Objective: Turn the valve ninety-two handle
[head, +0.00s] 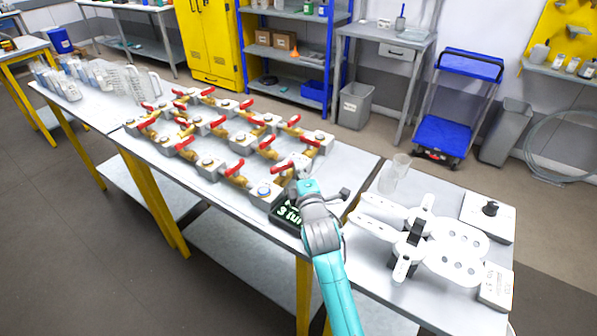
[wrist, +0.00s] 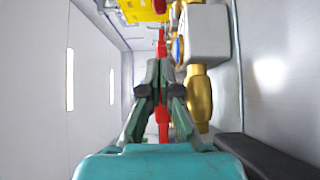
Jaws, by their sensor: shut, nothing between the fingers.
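Several brass valves with red lever handles stand in rows on grey blocks on the long table (head: 345,160); I can read no number on them, so I cannot tell which is ninety-two. My gripper (wrist: 158,88) is shut and empty, its fingertips close together. In the wrist view a red handle (wrist: 163,132) shows behind and below the fingers, with a brass valve body (wrist: 198,100) to its right. Whether the fingers touch the handle is unclear. In the head view my arm's end is at the near right end of the valve rows, by a red handle (head: 290,162); the fingertips are largely hidden.
A dark box with green lettering (head: 284,214) sits by my wrist. White paddle parts (head: 455,245) and a clear beaker (head: 395,172) stand on the table to the right. Clear containers (head: 75,80) crowd the far left. A yellow cabinet (head: 208,40) stands behind.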

